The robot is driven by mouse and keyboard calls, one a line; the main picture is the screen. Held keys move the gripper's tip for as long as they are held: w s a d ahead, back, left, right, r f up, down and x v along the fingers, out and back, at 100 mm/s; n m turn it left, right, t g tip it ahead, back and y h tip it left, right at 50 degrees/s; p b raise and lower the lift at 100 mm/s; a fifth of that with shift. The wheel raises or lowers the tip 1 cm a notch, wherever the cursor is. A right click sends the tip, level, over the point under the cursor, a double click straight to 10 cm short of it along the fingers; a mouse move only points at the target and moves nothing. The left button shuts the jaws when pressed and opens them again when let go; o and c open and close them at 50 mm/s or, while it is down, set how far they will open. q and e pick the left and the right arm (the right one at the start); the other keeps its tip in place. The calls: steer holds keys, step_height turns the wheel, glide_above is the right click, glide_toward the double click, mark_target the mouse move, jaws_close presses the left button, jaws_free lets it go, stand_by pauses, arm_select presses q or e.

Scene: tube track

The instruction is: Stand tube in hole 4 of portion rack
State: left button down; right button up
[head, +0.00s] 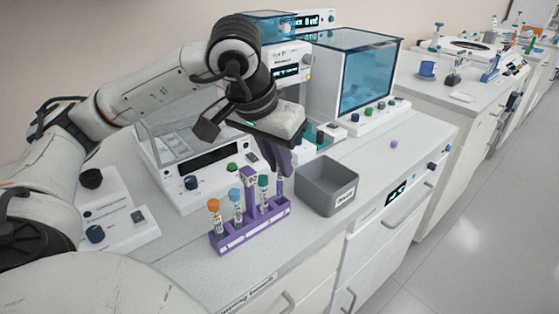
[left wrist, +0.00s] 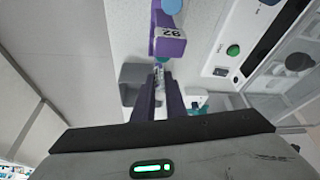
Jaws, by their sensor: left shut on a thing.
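The purple portion rack (head: 250,232) stands on the bench near its front edge, with a tall purple label post (head: 251,195) at its back. It holds an orange-capped tube (head: 215,216), a blue-capped tube (head: 236,205) and a teal-capped tube (head: 263,192). My left gripper (head: 281,172) points down over the rack's right end, shut on a slim tube (head: 280,187). In the left wrist view this tube (left wrist: 159,72) shows between the finger tips, just beyond the label post. Its lower end is at the right end hole; I cannot tell how deep it sits. My right gripper is not in view.
A grey open bin (head: 328,187) stands close to the right of the rack. A white instrument with knobs (head: 190,170) is behind it, and a blue-glass cabinet (head: 367,78) is at the back. A purple cap (head: 394,144) lies on the clear bench at right.

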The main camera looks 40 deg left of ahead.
mark_target(277, 171)
arm_select(q)
steer(key=shift+f+b, duration=0.45)
steer(key=shift+b, duration=0.05)
stand_by(0.6)
steer(key=shift+f+b, duration=0.4)
steer(key=shift+f, duration=0.05)
steer(key=shift+f, duration=0.15)
steer(key=shift+f+b, duration=0.5)
steer(key=shift+b, duration=0.1)
steer(key=c, duration=1.7)
jaws_free()
